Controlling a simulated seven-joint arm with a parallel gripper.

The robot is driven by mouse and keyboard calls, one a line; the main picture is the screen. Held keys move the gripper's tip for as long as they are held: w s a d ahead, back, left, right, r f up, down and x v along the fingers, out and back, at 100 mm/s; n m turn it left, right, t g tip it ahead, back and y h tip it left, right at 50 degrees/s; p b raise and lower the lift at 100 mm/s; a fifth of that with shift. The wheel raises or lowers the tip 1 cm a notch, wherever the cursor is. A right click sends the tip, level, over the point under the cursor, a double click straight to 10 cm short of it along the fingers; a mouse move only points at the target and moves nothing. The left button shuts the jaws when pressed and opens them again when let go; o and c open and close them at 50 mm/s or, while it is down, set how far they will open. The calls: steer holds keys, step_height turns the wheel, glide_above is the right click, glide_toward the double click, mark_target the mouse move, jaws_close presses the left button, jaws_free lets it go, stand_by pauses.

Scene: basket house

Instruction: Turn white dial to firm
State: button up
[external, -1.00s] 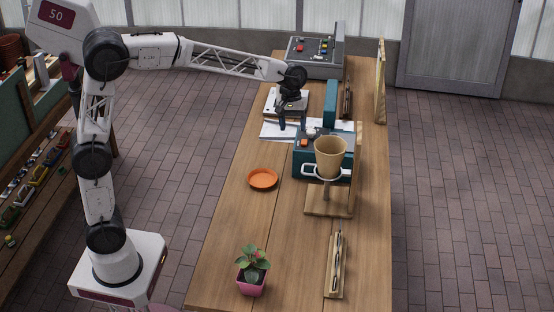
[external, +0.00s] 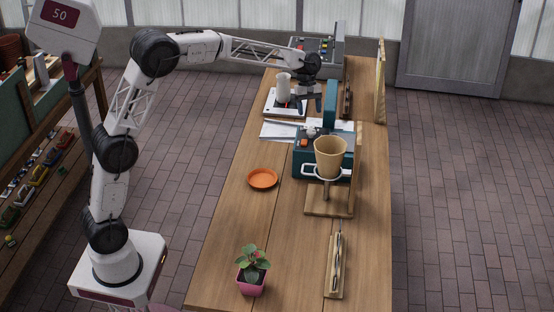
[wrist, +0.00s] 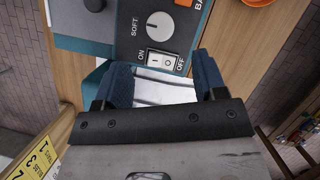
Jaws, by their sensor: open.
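The white dial (wrist: 157,26) sits on the grey control panel of the teal machine (external: 342,169). No FIRM label is readable. The dial also shows small in the external view (external: 311,132). An ON/OFF rocker switch (wrist: 160,61) lies between the dial and my fingers. My gripper (wrist: 163,80) is open and empty, with its dark blue fingers apart and not on the dial. In the external view my gripper (external: 309,102) hangs above the table, behind the machine.
A white cylinder (external: 283,87) stands on a white plate left of my gripper. A tan cup (external: 330,152) on a wooden stand is in front of the machine. An orange dish (external: 262,179) and a potted plant (external: 252,265) are nearer. Table space between them is clear.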

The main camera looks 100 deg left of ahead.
mark_target(311, 130)
steer(key=shift+x, duration=3.9)
steer(key=shift+c, duration=0.5)
steer(key=c, duration=0.8)
